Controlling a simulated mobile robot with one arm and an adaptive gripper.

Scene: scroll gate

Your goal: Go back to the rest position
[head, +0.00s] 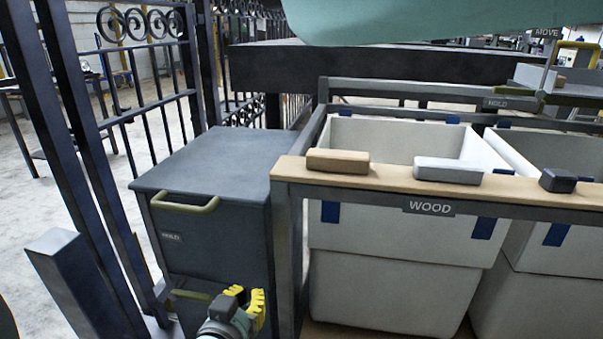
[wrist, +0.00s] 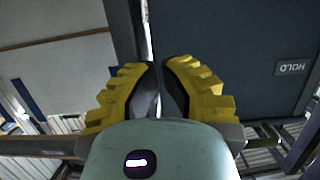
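My gripper (head: 247,294) is low in the head view, in front of the dark grey cabinet and left of the wood bin's frame. Its yellow ridged fingers also show in the wrist view (wrist: 158,65). They stand a little apart with nothing visible between them. In the wrist view the cabinet's HOLD label appears upside down on the right.
The dark grey cabinet (head: 216,162) has a tan handle (head: 184,203). A board with a tan block (head: 337,162), a pale grey block (head: 448,171) and a dark block (head: 558,180) crosses white bins (head: 395,295). A barred gate (head: 150,105) stands left.

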